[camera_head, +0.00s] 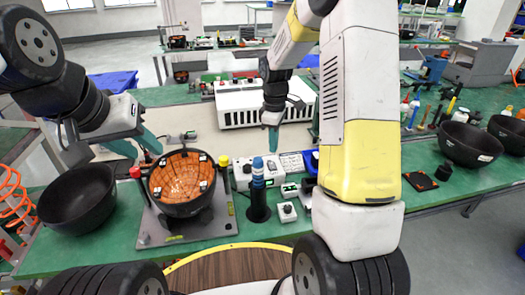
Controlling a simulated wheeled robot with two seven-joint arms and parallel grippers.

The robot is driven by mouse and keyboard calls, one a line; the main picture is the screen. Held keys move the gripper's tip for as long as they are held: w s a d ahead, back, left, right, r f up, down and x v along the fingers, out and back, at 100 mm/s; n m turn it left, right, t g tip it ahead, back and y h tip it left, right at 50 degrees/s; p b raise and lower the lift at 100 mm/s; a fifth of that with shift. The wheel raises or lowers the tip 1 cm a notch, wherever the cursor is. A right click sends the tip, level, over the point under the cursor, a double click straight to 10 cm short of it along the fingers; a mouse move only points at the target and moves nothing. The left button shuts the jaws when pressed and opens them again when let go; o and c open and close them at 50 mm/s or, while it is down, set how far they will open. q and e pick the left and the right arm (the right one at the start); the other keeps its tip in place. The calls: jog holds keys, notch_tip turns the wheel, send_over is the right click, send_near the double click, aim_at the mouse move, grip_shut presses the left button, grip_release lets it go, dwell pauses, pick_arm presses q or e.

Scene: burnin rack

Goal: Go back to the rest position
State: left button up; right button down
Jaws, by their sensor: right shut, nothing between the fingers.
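My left gripper (147,152) reaches in from the left. Its two teal fingers are apart with nothing visible between them. It hangs just above the left rim of an orange-lined black bowl (182,177) on a grey plate fixture. My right gripper (273,142) points down near the middle, its teal fingers together and empty. In the picture it is just above and right of a blue-topped cylinder (258,172) standing in a black holder. My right arm's white and yellow links cover much of the right centre, hiding part of the bench.
A black bowl (78,198) stands left of the fixture (150,232), which has red and yellow-topped posts. A small white switch box (287,212) and a white ribbed unit (238,109) are on the green bench. More black bowls (469,145) and hand tools are at right.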

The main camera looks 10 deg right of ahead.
jog(key=s+a+r+m+t+y, duration=0.1)
jog(key=s+r+m+t, duration=0.2)
jog(key=s+r+m, duration=0.3)
jog(key=s+a+r+m+t+y, duration=0.1)
jog(key=s+r+m+t, duration=0.2)
jog(key=s+r, duration=1)
jog(key=s+m, duration=0.2)
jog(key=s, duration=0.3)
jog(key=shift+s+m, duration=0.15)
jog(key=shift+m, duration=0.25)
